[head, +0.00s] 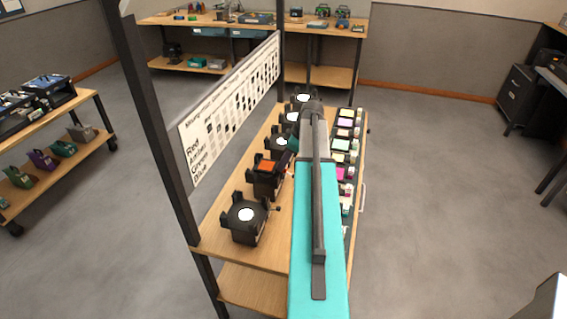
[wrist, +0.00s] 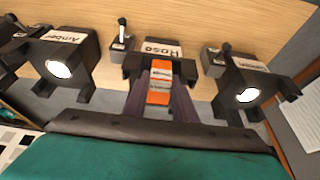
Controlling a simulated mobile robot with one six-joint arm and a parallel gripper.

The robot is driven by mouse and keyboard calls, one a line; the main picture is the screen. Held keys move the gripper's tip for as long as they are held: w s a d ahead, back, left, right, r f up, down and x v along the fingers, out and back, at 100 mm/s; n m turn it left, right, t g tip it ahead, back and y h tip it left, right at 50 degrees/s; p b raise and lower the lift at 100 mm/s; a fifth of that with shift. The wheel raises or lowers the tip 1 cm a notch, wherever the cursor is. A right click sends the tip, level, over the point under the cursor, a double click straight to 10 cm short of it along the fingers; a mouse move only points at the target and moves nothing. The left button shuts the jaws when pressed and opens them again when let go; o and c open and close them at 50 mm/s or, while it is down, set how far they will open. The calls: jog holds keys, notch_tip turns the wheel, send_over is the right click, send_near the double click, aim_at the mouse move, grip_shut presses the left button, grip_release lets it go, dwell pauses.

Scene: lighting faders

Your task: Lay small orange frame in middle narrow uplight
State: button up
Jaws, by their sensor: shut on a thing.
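The small orange frame (head: 268,166) is at the top of a black uplight (head: 264,187), the second from the near end of the row in the head view. In the wrist view the orange frame (wrist: 159,96) shows between my two dark fingers, with a pale band across it. My gripper (wrist: 160,88) is shut on the frame at the uplight labelled Rosa (wrist: 131,68). The frame covers that uplight's lens. I cannot tell whether it rests fully in the holder. In the head view my gripper (head: 286,160) is partly hidden by my arm.
Other black uplights with white lenses stand in the row, including the near one (head: 246,216) and the Amber one (wrist: 58,68). Several coloured frames (head: 344,145) lie along the table's right side. A printed sign (head: 232,105) stands along the left edge.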

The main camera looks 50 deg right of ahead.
jog(key=shift+f+b, duration=0.8)
jog(key=shift+f, duration=0.5)
dwell(0.6)
jog(key=o, duration=1.2)
jog(key=shift+v, duration=0.8)
jog(key=shift+b+v, duration=1.65)
jog(key=shift+v, duration=4.45)
jog(key=shift+r, duration=0.1)
notch_tip(320, 180, up, 7)
jog(key=p, duration=0.4)
